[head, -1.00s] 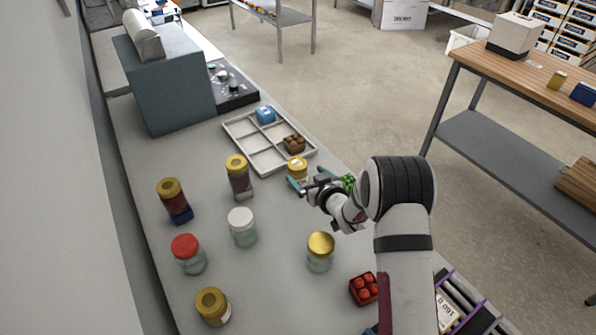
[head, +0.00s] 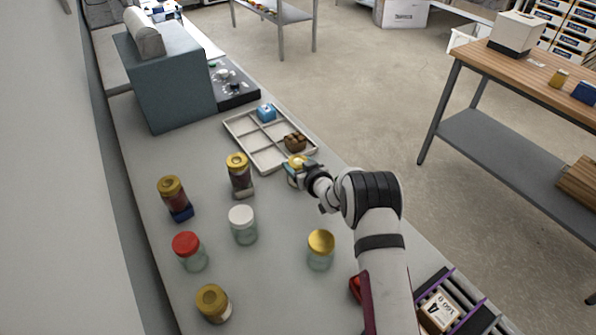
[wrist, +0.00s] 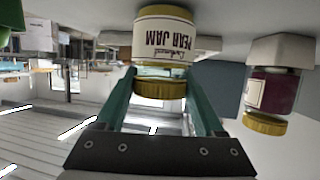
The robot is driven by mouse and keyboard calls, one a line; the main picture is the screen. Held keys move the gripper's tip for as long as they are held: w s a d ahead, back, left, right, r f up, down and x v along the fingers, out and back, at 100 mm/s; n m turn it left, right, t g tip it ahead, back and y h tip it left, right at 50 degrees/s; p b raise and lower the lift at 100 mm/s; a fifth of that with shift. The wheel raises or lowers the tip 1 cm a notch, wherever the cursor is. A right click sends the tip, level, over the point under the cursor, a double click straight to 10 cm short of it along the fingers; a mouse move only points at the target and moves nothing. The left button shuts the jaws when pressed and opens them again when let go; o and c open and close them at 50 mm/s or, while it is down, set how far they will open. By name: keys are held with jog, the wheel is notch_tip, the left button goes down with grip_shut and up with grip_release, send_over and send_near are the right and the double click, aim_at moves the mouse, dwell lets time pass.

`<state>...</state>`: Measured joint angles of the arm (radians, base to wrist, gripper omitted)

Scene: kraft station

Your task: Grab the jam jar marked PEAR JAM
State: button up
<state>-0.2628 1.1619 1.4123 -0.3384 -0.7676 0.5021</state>
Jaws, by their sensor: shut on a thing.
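The jar labelled PEAR JAM (wrist: 163,40) appears upside down in the wrist view, with a cream label and a gold lid. In the head view its gold lid (head: 297,161) shows at the near right corner of the divided tray. My gripper (head: 296,174) reaches it from the right. In the wrist view the green fingers of my gripper (wrist: 162,78) are on both sides of the jar near its lid, shut on it. The fingers and wrist hide part of the jar in the head view. I cannot tell whether it is lifted.
A dark red jam jar (head: 239,178) stands on a pale block to the left. Other jars stand nearer: white-lidded (head: 243,225), red-lidded (head: 190,252), gold-lidded (head: 320,250). The divided tray (head: 236,133) lies just behind. Bare counter (head: 275,215) lies in front of my gripper.

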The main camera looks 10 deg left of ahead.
grip_shut()
